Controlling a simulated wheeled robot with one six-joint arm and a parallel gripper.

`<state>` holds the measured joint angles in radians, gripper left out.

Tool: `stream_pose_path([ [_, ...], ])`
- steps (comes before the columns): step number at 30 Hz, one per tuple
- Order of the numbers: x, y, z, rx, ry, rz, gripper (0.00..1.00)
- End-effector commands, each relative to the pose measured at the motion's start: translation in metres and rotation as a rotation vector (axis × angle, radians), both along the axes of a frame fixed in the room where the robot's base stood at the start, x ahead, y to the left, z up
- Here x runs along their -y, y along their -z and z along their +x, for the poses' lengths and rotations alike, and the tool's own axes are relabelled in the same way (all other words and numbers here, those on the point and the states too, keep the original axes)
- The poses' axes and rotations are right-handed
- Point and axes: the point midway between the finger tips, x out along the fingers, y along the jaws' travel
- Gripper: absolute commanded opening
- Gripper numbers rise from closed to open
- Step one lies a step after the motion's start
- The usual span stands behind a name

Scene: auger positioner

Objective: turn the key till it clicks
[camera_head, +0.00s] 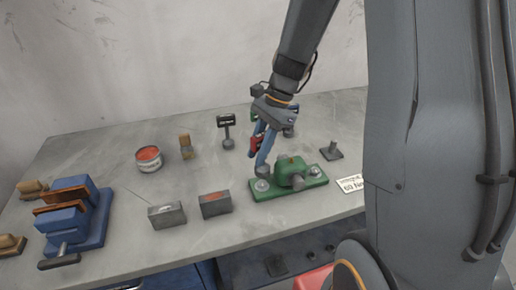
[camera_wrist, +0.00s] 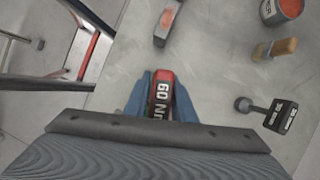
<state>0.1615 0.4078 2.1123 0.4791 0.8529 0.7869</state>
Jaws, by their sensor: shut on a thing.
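The device has a green base plate, a raised green housing and round metal knobs. No separate key can be made out, and I cannot tell whether the red piece belongs to one. The fingers hide its lower part.
Two grey blocks (camera_head: 167,215) (camera_head: 215,204) lie left of the device. A blue vise (camera_head: 72,222) is far left. A white card (camera_head: 352,184) lies right.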

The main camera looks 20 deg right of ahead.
Motion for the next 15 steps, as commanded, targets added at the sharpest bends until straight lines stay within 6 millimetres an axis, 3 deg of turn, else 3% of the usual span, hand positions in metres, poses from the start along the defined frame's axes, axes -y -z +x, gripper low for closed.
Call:
stream_pose_path([
  [15,0.0,0.036,0.0,0.0,0.0,0.0,0.0],
])
